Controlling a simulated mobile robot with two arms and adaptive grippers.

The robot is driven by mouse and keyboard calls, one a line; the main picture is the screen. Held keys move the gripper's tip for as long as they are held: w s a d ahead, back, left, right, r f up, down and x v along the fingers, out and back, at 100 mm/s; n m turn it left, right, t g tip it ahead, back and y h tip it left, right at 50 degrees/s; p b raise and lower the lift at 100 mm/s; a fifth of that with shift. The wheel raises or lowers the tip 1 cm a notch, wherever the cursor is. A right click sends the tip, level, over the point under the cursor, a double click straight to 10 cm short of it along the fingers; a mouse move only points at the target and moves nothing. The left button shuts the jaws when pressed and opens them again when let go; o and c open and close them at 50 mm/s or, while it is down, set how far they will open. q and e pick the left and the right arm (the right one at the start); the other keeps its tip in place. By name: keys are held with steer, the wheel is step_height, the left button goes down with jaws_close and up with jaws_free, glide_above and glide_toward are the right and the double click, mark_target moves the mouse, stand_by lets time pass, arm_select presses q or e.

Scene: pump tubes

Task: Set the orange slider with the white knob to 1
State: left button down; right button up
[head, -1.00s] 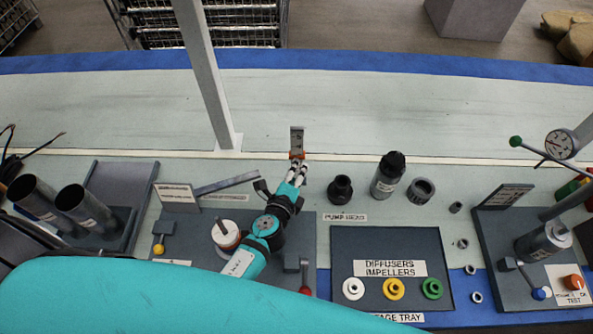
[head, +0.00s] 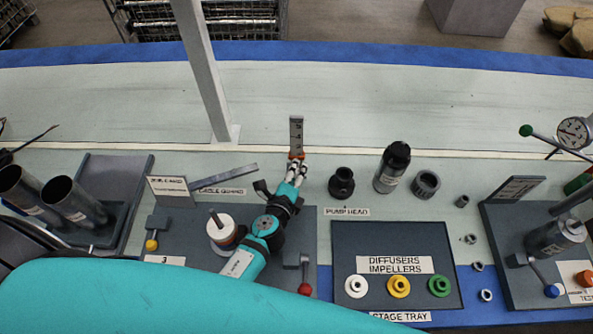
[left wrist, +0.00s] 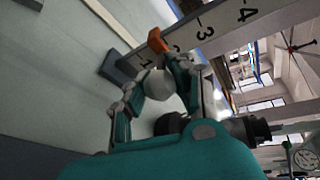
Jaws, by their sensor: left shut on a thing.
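The upright grey scale plate (head: 296,130) stands at the middle of the bench in the head view, and its numbered face (left wrist: 205,30) shows in the left wrist view with 1, 3 and 4 legible. The orange slider (head: 296,156) is low on the plate; in the left wrist view the slider (left wrist: 157,41) lies close to the 1, but its exact reading is unclear. My left gripper (head: 297,168) is shut on the white knob (left wrist: 157,84), which sits between its fingers in the left wrist view. My right gripper is out of view.
A black pump head (head: 342,183) and a dark cylinder (head: 391,168) stand to the right of my left gripper. A grey cable guard (head: 223,178) lies to its left. A grey post (head: 205,75) rises behind. The bench beyond the plate is mostly clear.

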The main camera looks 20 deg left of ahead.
arm_select(q)
steer(key=c, duration=1)
jaws_free()
steer(key=shift+s, duration=0.1)
steer(key=shift+s, duration=0.1)
steer(key=v, duration=1.2)
